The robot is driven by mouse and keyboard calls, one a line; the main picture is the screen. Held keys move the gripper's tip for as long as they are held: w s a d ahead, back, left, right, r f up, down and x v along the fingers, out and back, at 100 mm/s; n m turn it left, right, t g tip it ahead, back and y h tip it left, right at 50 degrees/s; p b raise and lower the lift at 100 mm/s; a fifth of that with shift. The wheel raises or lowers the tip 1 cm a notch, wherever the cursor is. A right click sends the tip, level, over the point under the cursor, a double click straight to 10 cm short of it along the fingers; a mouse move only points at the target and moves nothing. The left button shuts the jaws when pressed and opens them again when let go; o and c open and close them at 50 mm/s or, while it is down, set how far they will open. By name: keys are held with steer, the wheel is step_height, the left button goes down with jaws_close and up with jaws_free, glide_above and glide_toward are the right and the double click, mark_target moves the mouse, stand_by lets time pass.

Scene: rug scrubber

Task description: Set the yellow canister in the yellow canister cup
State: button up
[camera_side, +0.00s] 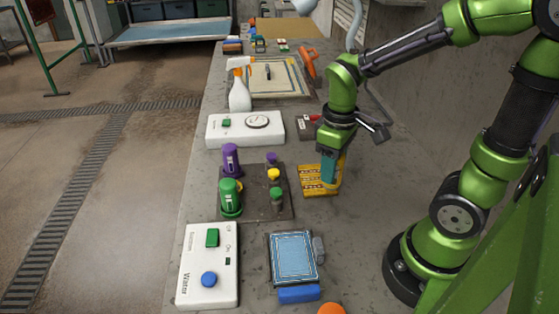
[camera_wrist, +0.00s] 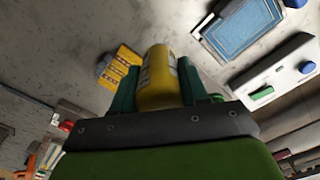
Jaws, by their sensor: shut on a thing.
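My gripper (camera_side: 332,168) is shut on the yellow canister (camera_side: 340,173), at the right end of a yellow slotted rack (camera_side: 313,181) in the side view. In the wrist view the canister (camera_wrist: 158,78) lies between my two teal fingers (camera_wrist: 157,88). I cannot tell whether its lower end touches the rack. The dark tray (camera_side: 252,208) to the left holds a purple canister (camera_side: 231,160) and a green canister (camera_side: 230,198), both upright. Small purple (camera_side: 272,158), yellow (camera_side: 273,174) and green (camera_side: 277,193) pieces stand along its right side. I cannot make out an empty yellow cup clearly.
A white box with a dial (camera_side: 245,129) lies behind the tray. A white box with green and blue buttons (camera_side: 208,265) and a blue pad (camera_side: 293,257) lie in front. A spray bottle (camera_side: 239,90) stands farther back. Bare bench separates the tray and pad.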

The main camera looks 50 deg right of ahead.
steer(key=w+a+f, duration=0.1)
steer(key=w+a, duration=0.3)
steer(key=w, duration=0.8)
steer(key=w+a+f, duration=0.2)
steer(key=w+a, duration=0.3)
steer(key=w, duration=0.7)
steer(key=shift+s+d+f, duration=0.1)
steer(key=shift+s+f, duration=0.05)
steer(key=shift+f, duration=2.25)
steer(key=shift+f, duration=0.65)
steer(key=o, duration=1.1)
steer(key=shift+c, duration=0.2)
step_height(320, 180, up, 17)
